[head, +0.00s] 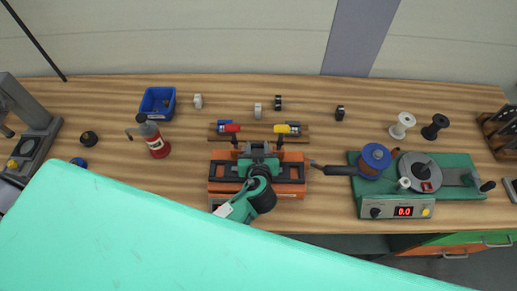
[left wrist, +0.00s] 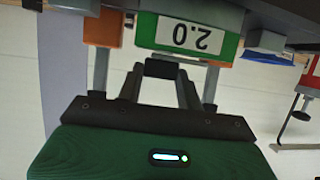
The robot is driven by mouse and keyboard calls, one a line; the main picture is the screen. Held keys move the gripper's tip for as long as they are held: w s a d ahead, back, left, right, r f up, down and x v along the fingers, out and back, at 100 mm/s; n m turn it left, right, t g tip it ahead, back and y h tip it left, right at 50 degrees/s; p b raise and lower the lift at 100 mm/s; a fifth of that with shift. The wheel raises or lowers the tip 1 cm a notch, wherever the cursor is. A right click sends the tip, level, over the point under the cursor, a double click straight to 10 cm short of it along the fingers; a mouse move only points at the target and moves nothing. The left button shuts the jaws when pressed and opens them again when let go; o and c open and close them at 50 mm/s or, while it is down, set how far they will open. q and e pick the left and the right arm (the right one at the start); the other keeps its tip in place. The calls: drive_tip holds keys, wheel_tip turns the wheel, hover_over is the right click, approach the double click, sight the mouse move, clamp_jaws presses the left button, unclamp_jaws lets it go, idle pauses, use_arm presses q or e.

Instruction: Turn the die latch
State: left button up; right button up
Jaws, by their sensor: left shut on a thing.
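The orange die unit (head: 287,188) with green clamp parts stands at the middle of the bench. My left gripper (head: 258,172) reaches over its front, and my green and black wrist hides part of the unit. In the left wrist view, my dark fingers (left wrist: 161,80) are shut on a small black piece, which looks like the die latch (left wrist: 162,68). It sits just below a green-framed plate (left wrist: 188,37) marked 2.0, seen upside down. The latch itself is hidden in the head view. My right gripper is not in view.
A green machine (head: 345,212) with a red display stands close on the right. A red bottle (head: 158,147) and blue bin (head: 146,102) are at left. Red and yellow handled tools (head: 283,128) lie behind the unit. Bench space is clear between the bottle and the unit.

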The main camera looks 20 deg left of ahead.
use_arm(q)
drive_tip(key=shift+a+m+h, duration=0.1)
drive_tip(key=shift+m+h, duration=0.2)
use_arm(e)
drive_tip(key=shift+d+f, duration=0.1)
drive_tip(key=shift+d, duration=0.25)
use_arm(q)
drive_tip(key=o, duration=0.7)
